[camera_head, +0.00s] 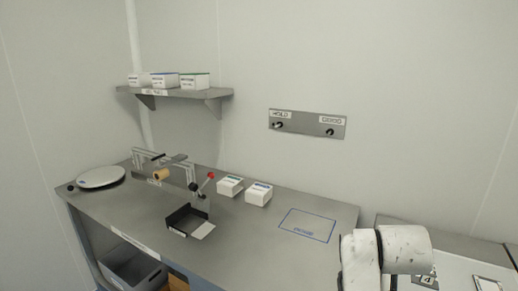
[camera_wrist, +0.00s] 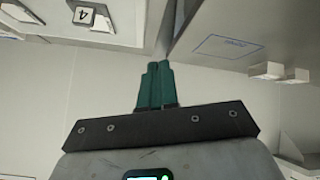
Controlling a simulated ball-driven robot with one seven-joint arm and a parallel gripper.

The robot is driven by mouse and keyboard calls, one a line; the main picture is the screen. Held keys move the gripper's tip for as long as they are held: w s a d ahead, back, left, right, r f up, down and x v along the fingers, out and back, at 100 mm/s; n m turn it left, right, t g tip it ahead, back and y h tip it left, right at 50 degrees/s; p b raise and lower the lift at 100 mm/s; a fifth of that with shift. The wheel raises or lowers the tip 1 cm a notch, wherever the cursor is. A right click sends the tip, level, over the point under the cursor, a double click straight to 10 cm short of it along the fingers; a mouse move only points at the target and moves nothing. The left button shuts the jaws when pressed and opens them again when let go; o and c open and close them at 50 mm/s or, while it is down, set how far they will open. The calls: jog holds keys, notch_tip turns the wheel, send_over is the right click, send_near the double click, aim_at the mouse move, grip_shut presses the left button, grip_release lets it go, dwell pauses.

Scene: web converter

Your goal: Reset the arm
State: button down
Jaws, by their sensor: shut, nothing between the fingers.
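My gripper (camera_wrist: 153,84) shows in the wrist view, its two green fingers side by side and shut with nothing between them. The wrist view appears upside down, with the grey bench at the top and the wall below. In the head view part of my arm (camera_head: 385,255) is at the bottom right, pale and scuffed, in front of a second bench. My gripper is not seen in the head view. My fingers appear free of contact with anything.
A grey bench (camera_head: 255,240) holds a black tray (camera_head: 180,222), two white boxes (camera_head: 258,194), a white round plate (camera_head: 101,177) and a blue-outlined area (camera_head: 307,225). A shelf (camera_head: 190,93) with several boxes and a panel with two knobs (camera_head: 307,124) are on the wall. A second bench (camera_head: 455,268) is at right.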

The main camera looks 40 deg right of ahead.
jog(key=s+a+f+n+y, duration=0.1)
jog(key=a+f+n+y, duration=0.2)
jog(key=a+f, duration=0.5)
jog(key=a+f+n+t+y, duration=0.1)
jog(key=a+f+n+y, duration=0.15)
jog(key=a, duration=0.85)
jog(key=s+a+f+n+y, duration=0.1)
jog(key=a+f+n+y, duration=0.25)
jog(key=a+f, duration=0.5)
jog(key=s+f+g+h, duration=0.1)
jog(key=s+f+g, duration=0.2)
jog(key=s, duration=0.7)
jog(key=shift+d+f+g, duration=0.35)
jog(key=shift+f+g, duration=0.05)
jog(key=shift+f, duration=0.05)
jog(key=shift+w, duration=0.1)
